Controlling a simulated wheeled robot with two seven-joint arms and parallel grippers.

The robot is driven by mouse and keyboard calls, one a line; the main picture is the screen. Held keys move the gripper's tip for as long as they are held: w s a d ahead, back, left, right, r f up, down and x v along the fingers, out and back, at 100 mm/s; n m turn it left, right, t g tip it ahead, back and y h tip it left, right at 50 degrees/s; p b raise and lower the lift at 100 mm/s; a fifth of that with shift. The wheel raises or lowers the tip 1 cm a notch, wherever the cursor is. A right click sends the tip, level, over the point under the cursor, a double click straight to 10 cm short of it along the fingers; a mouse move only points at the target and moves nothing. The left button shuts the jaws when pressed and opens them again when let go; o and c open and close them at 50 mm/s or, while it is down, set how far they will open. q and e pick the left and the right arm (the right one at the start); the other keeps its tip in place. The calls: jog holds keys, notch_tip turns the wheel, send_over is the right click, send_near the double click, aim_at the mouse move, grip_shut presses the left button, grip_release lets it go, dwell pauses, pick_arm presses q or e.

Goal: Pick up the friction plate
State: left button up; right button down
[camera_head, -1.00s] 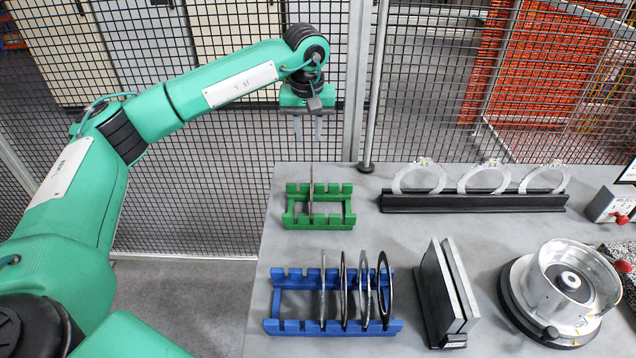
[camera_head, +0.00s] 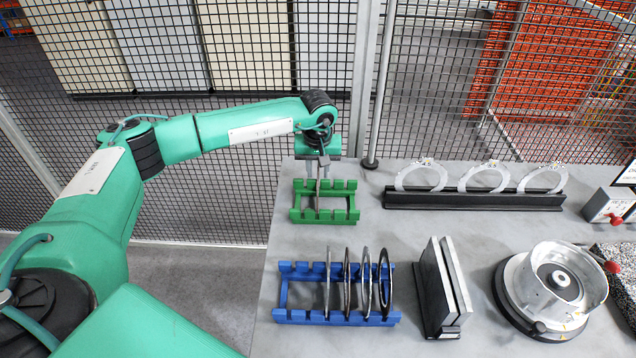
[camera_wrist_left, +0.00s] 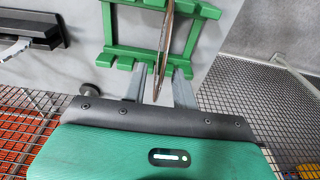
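A single thin round plate (camera_head: 318,193), which I take for the friction plate, stands on edge in the green rack (camera_head: 352,215) at the table's far left. My left gripper (camera_head: 322,178) is just above this rack, pointing down. In the left wrist view the plate (camera_wrist_left: 164,38) passes edge-on between the two separated fingers (camera_wrist_left: 159,75). The fingers are open, with a gap visible beside the plate. The plate's lower edge is hidden in the green rack. My right gripper is not in view.
A blue rack (camera_head: 300,317) with several upright discs stands nearer. Beside it are a dark upright block (camera_head: 432,295) and a round metal housing (camera_head: 560,285). A black holder (camera_head: 470,201) with three pale rings is right of the green rack. Mesh fencing stands behind.

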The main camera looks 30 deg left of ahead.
pick_arm(q)
grip_shut()
dwell(0.4)
